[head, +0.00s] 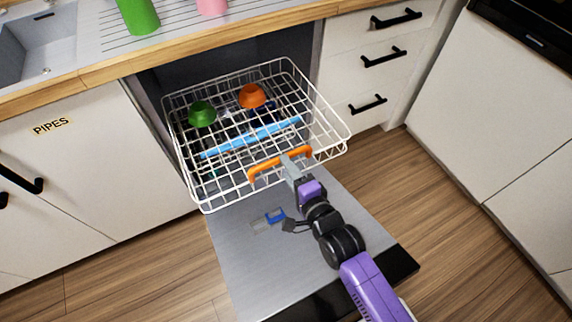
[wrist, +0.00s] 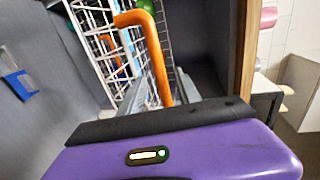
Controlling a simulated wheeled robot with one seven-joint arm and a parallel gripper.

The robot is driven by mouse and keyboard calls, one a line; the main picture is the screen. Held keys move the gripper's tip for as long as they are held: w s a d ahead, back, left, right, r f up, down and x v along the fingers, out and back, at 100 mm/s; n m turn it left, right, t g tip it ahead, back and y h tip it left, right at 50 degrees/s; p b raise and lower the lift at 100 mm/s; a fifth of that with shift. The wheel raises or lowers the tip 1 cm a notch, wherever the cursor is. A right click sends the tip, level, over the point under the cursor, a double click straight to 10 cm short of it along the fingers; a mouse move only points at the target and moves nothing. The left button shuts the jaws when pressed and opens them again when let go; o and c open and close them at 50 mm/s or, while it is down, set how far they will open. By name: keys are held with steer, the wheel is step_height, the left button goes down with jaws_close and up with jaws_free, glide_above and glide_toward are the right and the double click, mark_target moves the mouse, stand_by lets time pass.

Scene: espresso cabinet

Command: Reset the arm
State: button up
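My gripper (head: 291,163) is at the orange handle (head: 263,167) on the front of the white wire dishwasher rack (head: 177,124). In the wrist view the orange handle (wrist: 153,48) runs between the two grey fingers of my gripper (wrist: 160,88). Whether the fingers press on the handle or stand apart from it is not clear. My arm reaches up from the lower right over the open dishwasher door (head: 245,265).
The rack is out over the lowered door, holding a green bowl (head: 202,114), an orange bowl (head: 252,96) and a light blue bar (head: 250,138). Cabinets flank it: left door (head: 60,185), right drawers (head: 365,60). The wooden floor (head: 420,200) at right is clear.

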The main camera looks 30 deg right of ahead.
stand_by(0.4)
steer(key=s+r+n+p, duration=0.3)
steer(key=s+r+n, duration=0.1)
steer(key=s, duration=0.6)
steer(key=s+r+n+p, duration=0.3)
steer(key=s+r+n, duration=0.15)
steer(key=s, duration=0.55)
steer(key=s+r+n+g+p, duration=0.1)
steer(key=s+r+n+p, duration=0.3)
steer(key=s+r+n, duration=0.5)
steer(key=s+r, duration=0.4)
steer(key=r, duration=0.2)
steer(key=shift+s+r, duration=0.25)
steer(key=shift+r, duration=0.05)
